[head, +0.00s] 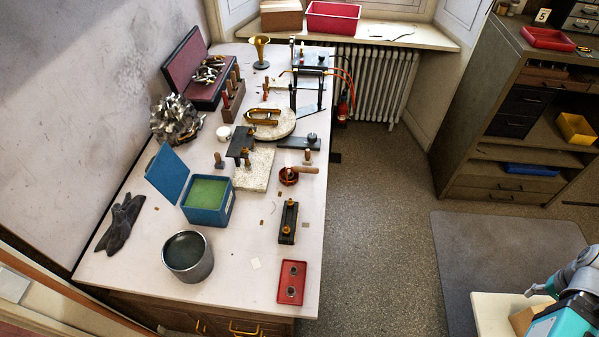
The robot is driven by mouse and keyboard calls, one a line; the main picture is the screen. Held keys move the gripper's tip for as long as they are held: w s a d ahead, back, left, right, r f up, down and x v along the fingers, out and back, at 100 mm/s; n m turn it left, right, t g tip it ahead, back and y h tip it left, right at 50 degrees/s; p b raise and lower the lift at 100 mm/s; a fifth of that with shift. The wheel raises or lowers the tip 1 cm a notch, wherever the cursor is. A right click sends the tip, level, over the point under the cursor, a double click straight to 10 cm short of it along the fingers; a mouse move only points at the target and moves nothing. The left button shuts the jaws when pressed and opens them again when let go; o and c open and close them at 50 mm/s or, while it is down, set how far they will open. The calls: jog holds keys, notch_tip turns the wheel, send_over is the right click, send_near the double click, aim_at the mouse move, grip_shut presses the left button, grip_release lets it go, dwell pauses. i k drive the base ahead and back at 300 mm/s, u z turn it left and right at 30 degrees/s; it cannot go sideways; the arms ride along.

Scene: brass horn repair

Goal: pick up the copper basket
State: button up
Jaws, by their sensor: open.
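I cannot make out a copper basket for certain. The closest match is a small reddish-brown round vessel (287,178) on the right half of the white workbench (240,268). A wooden handle (304,170) reaches right from it, and its inside is too small to read. My gripper (531,291) is at the lower right edge, partly cut off by the frame. It is open, with nothing seen in it. It is far to the right of the bench, across the floor.
Near the vessel stand a blue open box (207,215), a grey metal pot (188,257), a dark block with brass parts (288,222) and a red tray (291,283). A shelf unit (497,120) stands at right. The floor (375,240) between is clear.

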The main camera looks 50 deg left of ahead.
aim_at(295, 170)
jog(key=k, duration=1.5)
jog(key=u, duration=0.95)
jog(key=i, duration=1)
